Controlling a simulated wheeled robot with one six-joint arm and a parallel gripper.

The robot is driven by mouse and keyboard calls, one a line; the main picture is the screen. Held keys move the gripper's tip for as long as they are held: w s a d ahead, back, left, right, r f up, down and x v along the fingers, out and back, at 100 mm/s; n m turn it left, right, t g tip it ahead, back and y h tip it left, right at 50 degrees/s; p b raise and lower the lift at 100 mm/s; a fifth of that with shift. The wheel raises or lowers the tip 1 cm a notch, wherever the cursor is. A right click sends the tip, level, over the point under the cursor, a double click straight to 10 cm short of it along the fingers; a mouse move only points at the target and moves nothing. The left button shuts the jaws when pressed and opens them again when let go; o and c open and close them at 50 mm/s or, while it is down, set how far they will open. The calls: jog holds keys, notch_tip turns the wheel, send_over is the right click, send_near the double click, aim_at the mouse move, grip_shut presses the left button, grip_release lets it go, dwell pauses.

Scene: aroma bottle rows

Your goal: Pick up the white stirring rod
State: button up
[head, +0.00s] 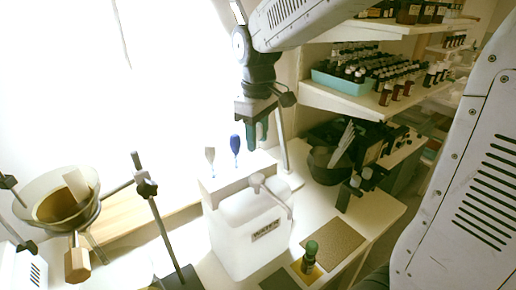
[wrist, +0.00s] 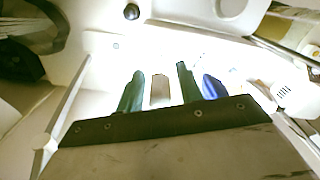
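My gripper (head: 258,138) hangs point-down from the arm, above and to the right of the rods in the head view. Its two green fingers are apart, with a clear gap between them in the wrist view (wrist: 160,72). The white stirring rod (head: 210,155) stands upright at the white container, its pale handle up. A pale handle, seemingly this rod (wrist: 160,90), shows between the fingers in the wrist view; I see no contact. A blue-handled rod (head: 235,144) stands to its right, and it shows just outside the right finger in the wrist view (wrist: 213,88).
The white container (head: 245,235) has a faucet-like arm (head: 272,192) at its front. A metal stand rod (head: 283,140) rises close to my gripper's right. Shelves of bottles (head: 375,80) are at right. A green-capped bottle (head: 309,258) stands in front. A bowl (head: 60,200) is at left.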

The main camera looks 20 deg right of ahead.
jog(key=c, duration=0.6)
notch_tip(320, 180, up, 10)
jog(key=shift+f, duration=0.1)
dwell(0.3)
